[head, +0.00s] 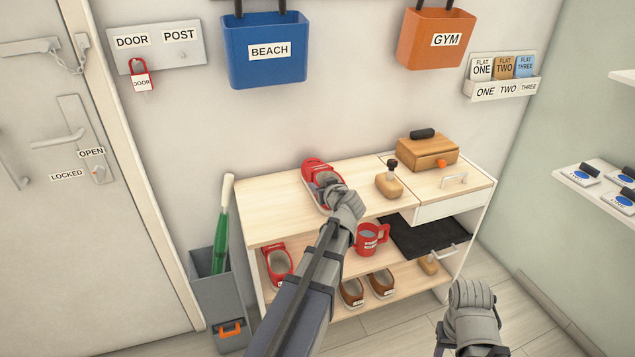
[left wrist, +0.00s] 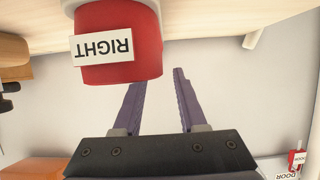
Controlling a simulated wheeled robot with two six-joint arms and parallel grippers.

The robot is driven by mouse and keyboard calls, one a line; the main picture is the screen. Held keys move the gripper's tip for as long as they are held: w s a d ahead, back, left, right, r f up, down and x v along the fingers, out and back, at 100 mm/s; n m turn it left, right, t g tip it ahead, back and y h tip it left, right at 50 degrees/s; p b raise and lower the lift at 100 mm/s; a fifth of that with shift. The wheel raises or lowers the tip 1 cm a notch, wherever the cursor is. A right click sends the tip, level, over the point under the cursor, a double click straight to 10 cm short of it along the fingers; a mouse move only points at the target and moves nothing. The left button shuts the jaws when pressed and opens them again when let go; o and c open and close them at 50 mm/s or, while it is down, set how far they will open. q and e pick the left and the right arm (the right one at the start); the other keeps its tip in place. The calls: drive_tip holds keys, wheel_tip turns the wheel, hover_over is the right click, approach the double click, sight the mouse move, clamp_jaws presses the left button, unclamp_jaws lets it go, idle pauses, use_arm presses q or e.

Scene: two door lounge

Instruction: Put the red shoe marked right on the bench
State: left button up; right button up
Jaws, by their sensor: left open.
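The red shoe marked RIGHT (left wrist: 118,58) rests on the bench's pale wooden top (head: 272,208); in the head view this red shoe (head: 314,165) is partly hidden by my left gripper (head: 326,181). In the left wrist view my left gripper (left wrist: 160,78) is open, with nothing between its fingers. The shoe is beside the fingers there, close to one fingertip; whether they touch I cannot tell. Another red shoe (head: 278,262) is on the shelf below, its label unreadable. My right gripper (head: 474,292) is low at the front right, its fingers unclear.
A brush (head: 388,186) and a wooden box (head: 427,152) stand on the top to the right. A grey umbrella stand (head: 222,300) is left of the bench. The top's left end is clear.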

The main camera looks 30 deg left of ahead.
use_arm(q)
drive_tip(key=p+v, duration=0.3)
drive_tip(key=v, duration=0.6)
drive_tip(key=shift+s+d, duration=0.1)
drive_tip(key=shift+d, duration=0.1)
drive_tip(key=s+d+f+m+g+h, duration=0.3)
drive_tip(key=s+d, duration=0.3)
drive_tip(key=d, duration=0.3)
drive_tip(key=s+d+f+m+g+h, duration=0.3)
drive_tip(key=s+d+f+m, duration=0.2)
drive_tip(key=d, duration=0.5)
drive_tip(key=s+d+f+m+g+h, duration=0.3)
drive_tip(key=s+d+f+m, duration=0.2)
drive_tip(key=s+d, duration=0.4)
drive_tip(key=shift+d+m, duration=0.25)
drive_tip(key=shift+m, duration=0.15)
